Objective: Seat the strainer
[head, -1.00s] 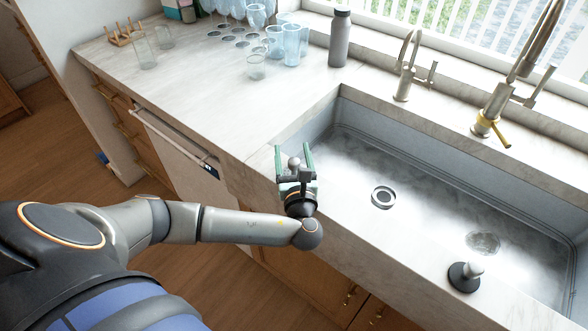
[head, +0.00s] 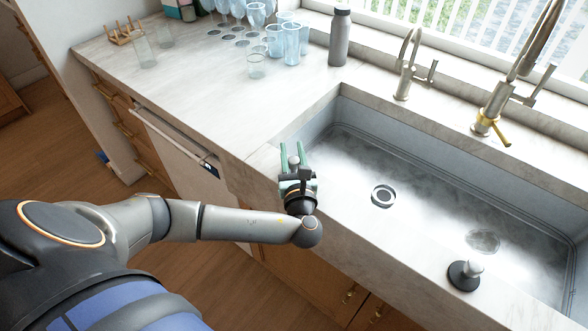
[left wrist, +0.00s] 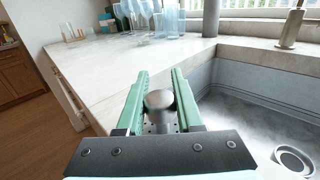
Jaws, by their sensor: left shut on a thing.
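The strainer (left wrist: 160,100) has a round grey knob and stands at the sink's front left rim, its base mostly hidden by my gripper. In the left wrist view, a bit of perforated metal shows below the knob. My left gripper (head: 293,150) has green fingers on both sides of the knob and is shut on it; the knob also shows in the head view (head: 294,160). A round drain (head: 383,195) with a dark ring lies in the sink floor, right of the gripper. A second round drain fitting (head: 483,242) lies farther right. My right gripper is out of view.
Faucets (head: 492,115) and a grey bottle (head: 340,38) stand at the back. Glasses (head: 291,45) crowd the back left counter. The counter's middle (head: 200,90) is clear.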

